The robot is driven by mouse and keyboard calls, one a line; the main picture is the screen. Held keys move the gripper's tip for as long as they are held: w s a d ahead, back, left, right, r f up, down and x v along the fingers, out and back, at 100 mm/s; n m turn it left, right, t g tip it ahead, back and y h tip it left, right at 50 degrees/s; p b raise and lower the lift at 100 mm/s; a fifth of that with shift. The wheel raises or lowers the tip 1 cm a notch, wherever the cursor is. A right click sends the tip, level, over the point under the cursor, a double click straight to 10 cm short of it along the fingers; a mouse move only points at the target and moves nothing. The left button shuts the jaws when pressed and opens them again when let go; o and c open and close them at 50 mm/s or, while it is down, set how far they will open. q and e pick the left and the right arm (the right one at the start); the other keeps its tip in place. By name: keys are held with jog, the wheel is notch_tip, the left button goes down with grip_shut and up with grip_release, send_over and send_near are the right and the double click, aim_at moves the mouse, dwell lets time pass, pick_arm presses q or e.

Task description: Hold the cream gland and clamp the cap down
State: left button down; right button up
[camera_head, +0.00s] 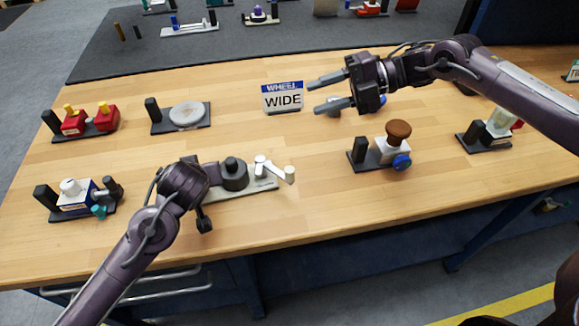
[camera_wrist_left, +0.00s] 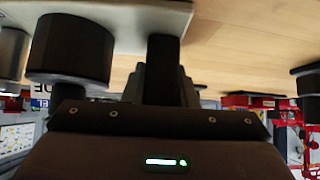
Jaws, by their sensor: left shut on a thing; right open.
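The cream gland fixture has a cream base plate (camera_head: 262,186) at the front middle of the table. On it stand a dark round cap-like cylinder (camera_head: 234,170) and a white lever clamp (camera_head: 275,168) with its arm reaching right. In the left wrist view the cylinder (camera_wrist_left: 70,50) and plate (camera_wrist_left: 115,12) are close. My left gripper (camera_head: 207,188) is at the plate's left end, shut on its black post (camera_wrist_left: 164,60); its fingertips are mostly hidden in the head view. My right gripper (camera_head: 315,96) is open and empty, above the back of the table.
A sign reading WHEEL WIDE (camera_head: 283,97) stands left of my right gripper. A fixture with a brown knob (camera_head: 398,132) is to the right. Left are a blue-and-white fixture (camera_head: 75,197), a red one (camera_head: 88,120) and a pale disc (camera_head: 187,114). Table between is clear.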

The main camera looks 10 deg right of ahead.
jog(key=a+r+g+h, duration=0.2)
jog(key=a+r+h, duration=0.15)
jog(key=a, duration=0.65)
jog(key=m+t+h, duration=0.1)
jog(key=m+h, duration=0.4)
jog(key=h, duration=0.6)
send_near(290, 169)
notch_tip(290, 169, down, 10)
jog(key=shift+a+f, duration=0.1)
grip_shut()
